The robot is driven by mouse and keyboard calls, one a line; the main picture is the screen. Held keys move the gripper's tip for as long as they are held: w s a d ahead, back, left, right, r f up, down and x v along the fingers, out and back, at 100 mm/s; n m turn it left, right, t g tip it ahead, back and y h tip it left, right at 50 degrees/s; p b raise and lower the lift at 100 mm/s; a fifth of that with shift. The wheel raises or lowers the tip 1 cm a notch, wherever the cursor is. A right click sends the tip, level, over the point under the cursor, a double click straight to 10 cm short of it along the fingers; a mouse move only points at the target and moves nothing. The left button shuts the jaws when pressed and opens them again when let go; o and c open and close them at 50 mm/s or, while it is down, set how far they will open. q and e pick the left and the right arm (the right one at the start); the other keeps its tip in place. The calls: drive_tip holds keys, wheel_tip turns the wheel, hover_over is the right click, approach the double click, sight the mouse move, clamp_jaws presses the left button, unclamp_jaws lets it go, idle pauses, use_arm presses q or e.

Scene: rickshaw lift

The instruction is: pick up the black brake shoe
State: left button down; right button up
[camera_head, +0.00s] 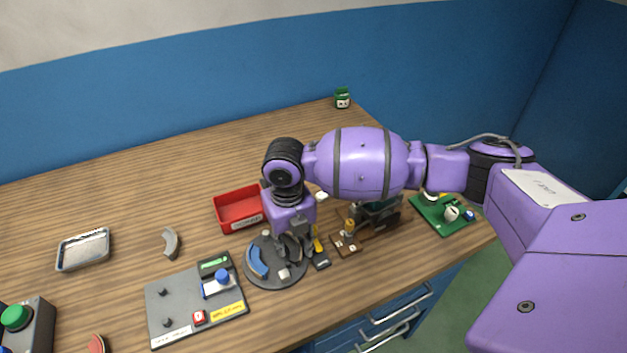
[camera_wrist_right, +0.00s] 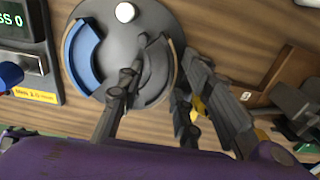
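The black brake shoe (camera_wrist_right: 164,82) is a dark curved piece with a brownish outer edge. It lies on the right side of a round dark grey plate (camera_wrist_right: 112,20), which also shows in the head view (camera_head: 270,283). My right gripper (camera_wrist_right: 164,68) is low over the plate, its fingers apart on either side of the shoe. Whether they touch it I cannot tell. In the head view my right gripper (camera_head: 294,244) points down and partly hides the shoe. A blue brake shoe (camera_head: 257,262) lies on the plate's left side. My left gripper is out of view.
A grey panel with a scale (camera_head: 180,317) stands left of the plate, and a red bin (camera_head: 231,223) behind it. A loose grey curved piece (camera_head: 171,243) and a metal tray (camera_head: 84,262) lie further left. A brown fixture (camera_head: 347,244) and green board (camera_head: 430,218) are at right.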

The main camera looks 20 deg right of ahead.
sight(292, 243)
drive_tip(key=shift+w, duration=0.1)
clamp_jaws()
drive_tip(key=shift+r, duration=0.45)
wheel_tip(292, 243, up, 2)
drive_tip(key=shift+r, duration=0.15)
drive_tip(key=s+a+r+p, duration=0.1)
drive_tip(key=s+a+r, duration=0.2)
drive_tip(key=s+r, duration=0.6)
drive_tip(key=s, duration=0.4)
drive_tip(key=shift+s+a+r, duration=0.3)
drive_tip(key=shift+s+r, duration=0.05)
drive_tip(key=shift+r, duration=0.05)
